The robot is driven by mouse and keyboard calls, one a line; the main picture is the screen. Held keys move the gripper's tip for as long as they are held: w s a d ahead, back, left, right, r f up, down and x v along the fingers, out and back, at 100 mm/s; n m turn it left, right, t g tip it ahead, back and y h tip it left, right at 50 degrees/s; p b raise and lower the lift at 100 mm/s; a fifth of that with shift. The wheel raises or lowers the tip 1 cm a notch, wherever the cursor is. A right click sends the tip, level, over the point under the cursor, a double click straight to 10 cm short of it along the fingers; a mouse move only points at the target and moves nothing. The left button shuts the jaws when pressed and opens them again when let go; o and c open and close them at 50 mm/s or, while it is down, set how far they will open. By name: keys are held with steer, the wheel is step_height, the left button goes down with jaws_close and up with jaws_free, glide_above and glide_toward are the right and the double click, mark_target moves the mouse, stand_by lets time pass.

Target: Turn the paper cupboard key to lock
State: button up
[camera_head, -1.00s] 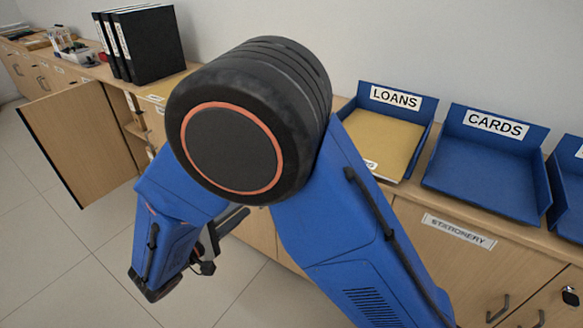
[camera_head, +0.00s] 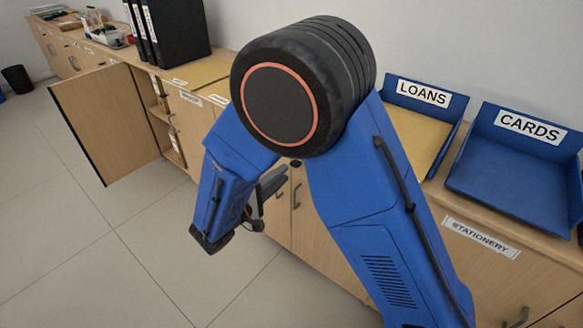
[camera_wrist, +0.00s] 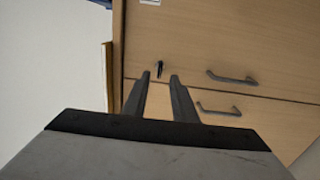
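A small dark key (camera_wrist: 160,69) stands in the lock of a wooden cupboard door (camera_wrist: 195,40) in the wrist view. My gripper (camera_wrist: 160,76) is open, with two dark fingers and nothing between their tips. The key shows just beyond the fingertips, in line with the gap. I cannot tell the remaining distance to it. In the head view my gripper (camera_head: 262,189) hangs in front of the closed cupboard fronts, partly hidden by my arm. The key does not show there, and no label on this cupboard is readable.
A cupboard door (camera_head: 105,122) stands wide open to the left. Dark handles (camera_wrist: 232,78) stick out beside the key. Black binders (camera_head: 175,35) and blue trays (camera_head: 510,180) stand on the counter. The tiled floor (camera_head: 110,260) in front is clear.

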steer(key=shift+x, duration=2.9)
jaws_close()
